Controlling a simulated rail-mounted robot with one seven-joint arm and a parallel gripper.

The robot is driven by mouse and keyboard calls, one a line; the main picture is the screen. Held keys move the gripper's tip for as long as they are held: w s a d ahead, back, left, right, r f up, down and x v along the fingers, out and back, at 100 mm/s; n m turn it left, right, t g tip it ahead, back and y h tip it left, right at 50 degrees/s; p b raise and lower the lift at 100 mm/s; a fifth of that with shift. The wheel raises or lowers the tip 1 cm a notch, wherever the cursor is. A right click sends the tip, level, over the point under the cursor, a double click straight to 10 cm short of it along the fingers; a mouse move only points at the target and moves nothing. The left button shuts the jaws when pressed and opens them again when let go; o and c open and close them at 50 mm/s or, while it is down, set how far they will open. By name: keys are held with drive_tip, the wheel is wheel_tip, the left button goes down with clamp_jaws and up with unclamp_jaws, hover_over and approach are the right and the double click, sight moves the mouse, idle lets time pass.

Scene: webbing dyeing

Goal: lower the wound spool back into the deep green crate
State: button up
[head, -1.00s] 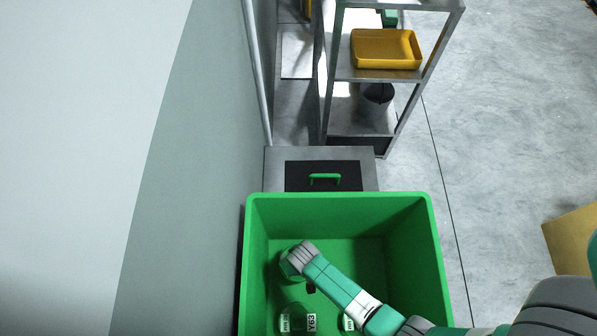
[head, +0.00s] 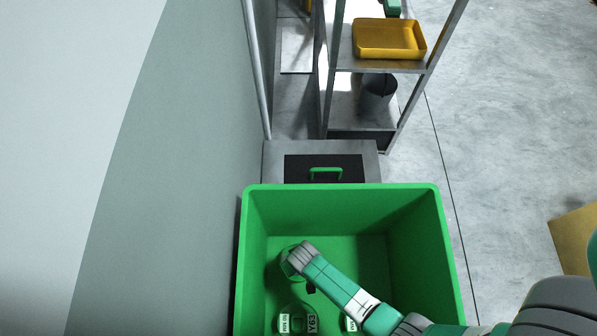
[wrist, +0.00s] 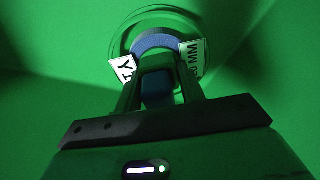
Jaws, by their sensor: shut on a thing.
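The deep green crate (head: 345,195) stands open at the bottom middle of the head view, and my arm reaches down inside it. In the wrist view my gripper (wrist: 157,82) is shut on the wound spool (wrist: 155,42), which has blue webbing and pale labels reading "Y1" and "MM" at its sides. Green crate surfaces surround the spool there; I cannot tell whether it touches the floor. In the head view my wrist hides the gripper and most of the held spool.
Behind the crate is a grey unit with a green handle (head: 325,172), then a metal shelf with a yellow tray (head: 388,40) and dark bucket (head: 377,92). A wall runs close along the left.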

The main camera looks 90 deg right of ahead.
drive_tip(key=o, duration=1.2)
drive_tip(key=r+p, duration=0.1)
drive_tip(key=r, duration=0.1)
drive_tip(key=r+p, duration=0.2)
drive_tip(key=r, duration=0.1)
drive_tip(key=a+r+p, duration=0.1)
drive_tip(key=r, duration=0.1)
drive_tip(key=shift+s+r, duration=0.3)
drive_tip(key=shift+r, duration=0.1)
drive_tip(key=f+b, duration=0.1)
drive_tip(key=f, duration=0.1)
drive_tip(key=f+b, duration=0.2)
drive_tip(key=f, duration=0.1)
drive_tip(key=d+f+b, duration=0.1)
drive_tip(key=f, duration=0.2)
drive_tip(key=shift+w+f, duration=0.15)
drive_tip(key=shift+w, duration=0.15)
wheel_tip(320, 180, up, 2)
drive_tip(key=shift+r+p, duration=0.25)
drive_tip(key=shift+p, duration=0.6)
drive_tip(key=shift+f, duration=0.1)
